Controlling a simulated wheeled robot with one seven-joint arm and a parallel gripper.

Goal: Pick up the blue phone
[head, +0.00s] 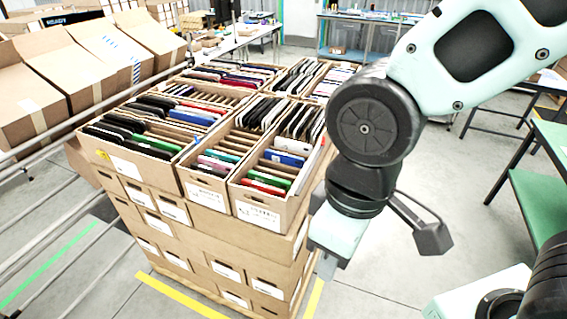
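Open cartons (213,196) of upright phones stand stacked in front of me. A blue phone (284,158) stands in the front right carton, among green, red, white and dark ones. Another blue-edged phone (190,118) is in the left carton, so I cannot tell which one is meant. My gripper (327,266) hangs to the right of the stack, beside the front right carton and below its rim, apart from the phones. Its fingers are mostly hidden by its own body, and whether they are open cannot be seen. No phone shows in it.
A metal rail (75,122) and tilted cardboard boxes (62,62) lie along the left. A green-topped table (540,200) stands at the right. Workbenches (370,35) are at the back. The floor (385,285) right of the stack is clear, with yellow tape near it.

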